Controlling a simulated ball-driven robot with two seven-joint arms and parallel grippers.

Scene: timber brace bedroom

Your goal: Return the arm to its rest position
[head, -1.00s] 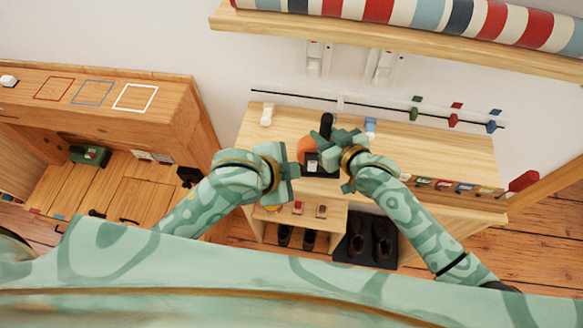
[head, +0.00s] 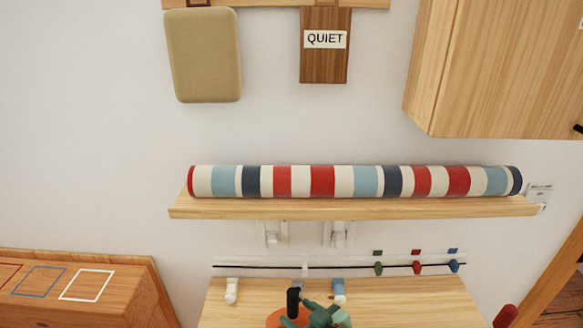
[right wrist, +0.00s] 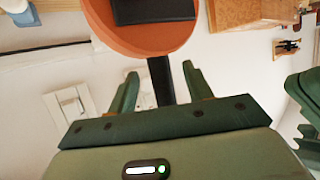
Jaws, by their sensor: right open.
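My right gripper (head: 318,314) shows at the bottom of the head view, over the wooden desk top and beside an orange round thing (head: 277,318) with a black upright post (head: 293,302). In the right wrist view the gripper (right wrist: 158,82) is open. The black post (right wrist: 161,80) shows between its two fingers, with gaps on both sides; I cannot tell how deep it stands between them. The orange disc (right wrist: 150,38) is above, with a black block on it. Green parts of mine (right wrist: 304,95) show at the wrist view's right edge, probably my left gripper; its jaws are unclear.
A wooden shelf (head: 350,208) with a striped roll (head: 350,181) hangs above the desk (head: 400,300). A wall cabinet (head: 500,70) is at upper right. A rail (head: 340,265) with coloured clips runs behind the desk. A wooden unit (head: 130,290) stands at left.

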